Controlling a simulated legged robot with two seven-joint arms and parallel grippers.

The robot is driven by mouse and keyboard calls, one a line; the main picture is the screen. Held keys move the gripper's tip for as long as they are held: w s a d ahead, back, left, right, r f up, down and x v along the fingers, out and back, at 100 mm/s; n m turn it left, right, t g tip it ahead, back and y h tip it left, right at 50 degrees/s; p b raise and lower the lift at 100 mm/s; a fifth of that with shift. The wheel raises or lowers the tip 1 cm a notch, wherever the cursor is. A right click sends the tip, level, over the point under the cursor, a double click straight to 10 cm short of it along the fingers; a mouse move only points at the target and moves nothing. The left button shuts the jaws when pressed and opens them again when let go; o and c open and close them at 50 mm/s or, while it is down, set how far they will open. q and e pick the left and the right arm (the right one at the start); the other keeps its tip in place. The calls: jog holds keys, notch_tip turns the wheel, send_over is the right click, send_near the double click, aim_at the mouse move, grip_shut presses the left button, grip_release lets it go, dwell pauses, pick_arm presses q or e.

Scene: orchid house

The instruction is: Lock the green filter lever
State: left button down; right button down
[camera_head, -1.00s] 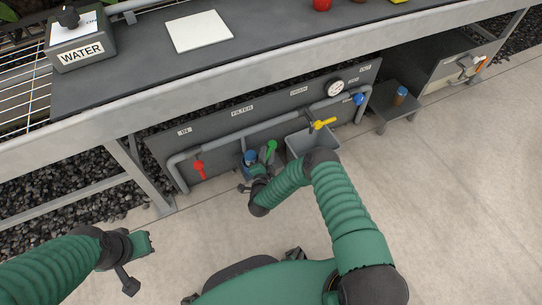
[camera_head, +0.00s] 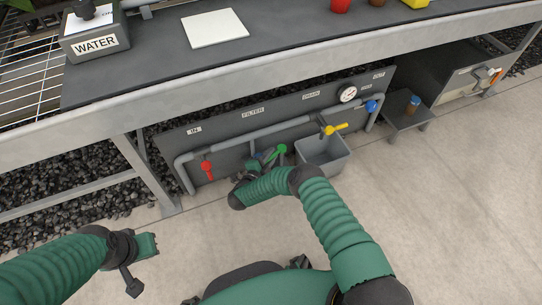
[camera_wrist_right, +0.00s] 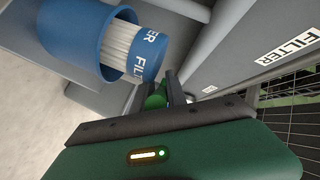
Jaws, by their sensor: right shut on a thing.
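The green filter lever (camera_head: 281,149) is on the pipe panel under the bench, below the FILTER label (camera_head: 253,112). My right gripper (camera_head: 264,160) is at the lever, with its fingers around it; the arm hides part of this. In the right wrist view, the gripper's dark fingers (camera_wrist_right: 162,98) are shut on a green piece (camera_wrist_right: 154,102), which I take to be the lever. Beyond it is a blue filter housing (camera_wrist_right: 75,35) with a white pleated cartridge (camera_wrist_right: 118,42) showing in it. My left gripper (camera_head: 146,243) hangs empty over the floor, its jaws unclear.
A red lever (camera_head: 207,169) is left on the panel, a yellow lever (camera_head: 336,129) and a blue valve (camera_head: 371,106) are right. A grey bin (camera_head: 340,160) stands below the yellow lever. A gauge (camera_head: 347,94) sits above the pipe. The bench's front edge (camera_head: 230,88) overhangs.

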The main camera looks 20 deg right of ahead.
jog(key=shift+f, duration=0.15)
jog(key=c, duration=1.3)
grip_release()
jog(key=shift+c, duration=0.2)
jog(key=shift+s+a+r+p, duration=0.2)
jog(key=shift+a+r+p, duration=0.05)
jog(key=shift+p, duration=0.1)
jog(key=p+v, duration=0.7)
jog(key=v, duration=0.9)
jog(key=shift+s+f, duration=0.1)
jog(key=shift+s, duration=0.05)
jog(key=shift+c, duration=0.3)
